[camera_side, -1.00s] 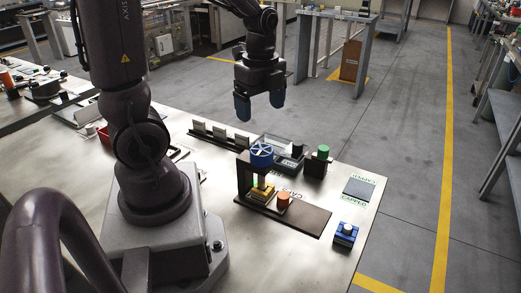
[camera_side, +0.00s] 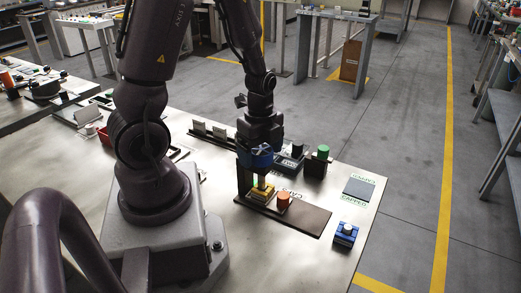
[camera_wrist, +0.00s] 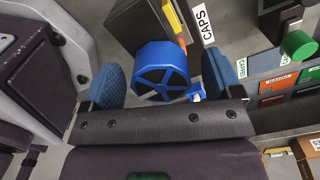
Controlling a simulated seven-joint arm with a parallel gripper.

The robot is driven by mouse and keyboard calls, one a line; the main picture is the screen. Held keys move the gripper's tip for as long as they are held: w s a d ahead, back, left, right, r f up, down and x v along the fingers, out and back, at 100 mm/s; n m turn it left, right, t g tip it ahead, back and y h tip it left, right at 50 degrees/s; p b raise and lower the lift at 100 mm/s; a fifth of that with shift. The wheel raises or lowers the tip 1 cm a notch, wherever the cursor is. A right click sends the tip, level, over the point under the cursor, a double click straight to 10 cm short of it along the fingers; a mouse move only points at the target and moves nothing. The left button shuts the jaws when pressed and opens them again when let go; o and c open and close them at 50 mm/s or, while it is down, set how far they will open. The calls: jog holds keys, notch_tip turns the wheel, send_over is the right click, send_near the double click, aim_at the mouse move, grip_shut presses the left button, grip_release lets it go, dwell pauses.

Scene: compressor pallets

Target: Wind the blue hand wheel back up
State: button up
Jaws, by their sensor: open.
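The blue hand wheel (camera_wrist: 160,70) is a spoked wheel on top of a dark press stand (camera_side: 243,178). In the wrist view it lies between the two blue fingers of my gripper (camera_wrist: 164,78), with a gap at the left finger; I cannot tell whether the right finger touches it. A small pale-blue knob (camera_wrist: 196,93) sits at the wheel's right rim. In the side view my gripper (camera_side: 258,158) is low at the wheel and largely hides it. Below is a yellow block (camera_side: 263,191) in the press, with an orange cylinder (camera_side: 283,198) beside it.
A dark block with a green knob (camera_side: 322,153) stands right of the press. A grey tray (camera_side: 288,160) is behind.

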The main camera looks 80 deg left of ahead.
jog(key=c, duration=0.9)
